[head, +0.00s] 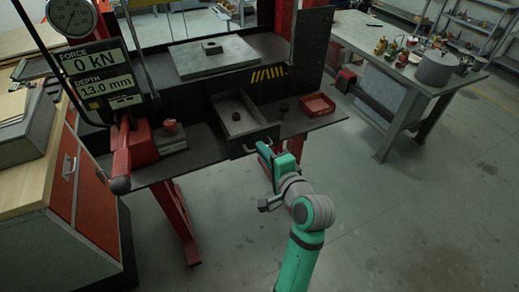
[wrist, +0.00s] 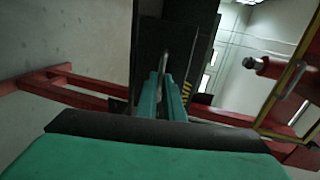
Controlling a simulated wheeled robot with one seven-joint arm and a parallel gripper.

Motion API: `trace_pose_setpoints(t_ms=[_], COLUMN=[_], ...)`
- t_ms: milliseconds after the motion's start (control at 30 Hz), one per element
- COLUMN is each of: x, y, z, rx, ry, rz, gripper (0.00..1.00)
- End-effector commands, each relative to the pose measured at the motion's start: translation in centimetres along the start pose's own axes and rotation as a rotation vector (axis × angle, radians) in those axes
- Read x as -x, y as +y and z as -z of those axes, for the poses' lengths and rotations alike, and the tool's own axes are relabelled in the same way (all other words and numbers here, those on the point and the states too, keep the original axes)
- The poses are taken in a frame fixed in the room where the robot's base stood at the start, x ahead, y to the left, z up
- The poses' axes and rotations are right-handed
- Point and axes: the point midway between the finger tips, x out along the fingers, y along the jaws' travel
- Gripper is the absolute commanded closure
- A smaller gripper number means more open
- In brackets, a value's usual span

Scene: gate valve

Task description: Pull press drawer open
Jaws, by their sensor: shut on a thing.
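The press drawer (head: 238,112) is a grey, open-topped box with a dark front panel (head: 254,141), under the press bed. It is pulled out, and its inside shows with a small dark part in it. My gripper (head: 262,149) is at the drawer front, shut on the drawer handle. In the wrist view my teal fingers (wrist: 165,95) close around the metal bar of the handle (wrist: 164,62), in front of the dark drawer front (wrist: 185,50). The fingers hide part of the handle in the head view.
A red tray (head: 318,105) and a small dark part (head: 284,114) stand on the shelf right of the drawer. A red jack with a lever (head: 122,155) is at the left. A cabinet (head: 75,190) stands at left. The floor (head: 400,220) at right is clear.

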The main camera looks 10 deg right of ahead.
Motion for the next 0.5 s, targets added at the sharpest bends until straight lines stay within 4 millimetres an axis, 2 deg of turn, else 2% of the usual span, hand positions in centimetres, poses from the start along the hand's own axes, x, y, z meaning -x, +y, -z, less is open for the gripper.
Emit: trace_pose_setpoints(t_ms=[233,300,333,500], x=[-0.02,-0.03,-0.04,-0.03], y=[0.08,0.07,0.06,0.03], z=[-0.02,-0.03,-0.03,-0.03], rx=[0.0,0.0,0.0,0.0], ry=[-0.001,-0.001,-0.001,-0.001], rz=[-0.002,-0.002,-0.002,-0.001], gripper=[1.0,0.78,0.74,0.74])
